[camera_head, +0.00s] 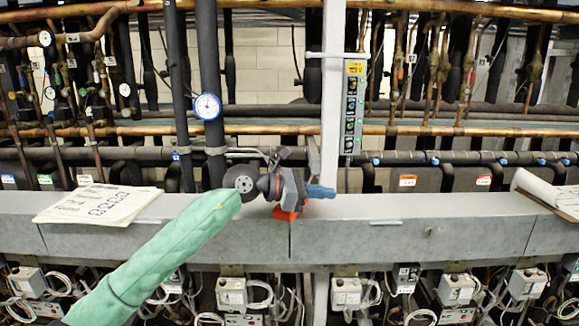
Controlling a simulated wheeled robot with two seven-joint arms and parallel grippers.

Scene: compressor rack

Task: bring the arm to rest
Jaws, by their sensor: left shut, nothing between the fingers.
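My left arm, in a green sleeve, reaches in from the lower left. It ends in a round grey flange and a dark gripper body. My left gripper (320,191) points right, with its bluish tip in front of or above the grey metal beam (400,235). It is shut and empty. An orange part (286,214) shows just below the gripper body; I cannot tell whether it belongs to the gripper. Whether the gripper touches the beam is unclear. My right gripper is out of view.
Papers (97,204) lie on the beam at left, and a clipboard (550,190) at right. A white post (332,100) with an indicator panel (353,108) stands just behind the gripper. A gauge (207,106) and pipes fill the back. Boxes and cables hang below the beam.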

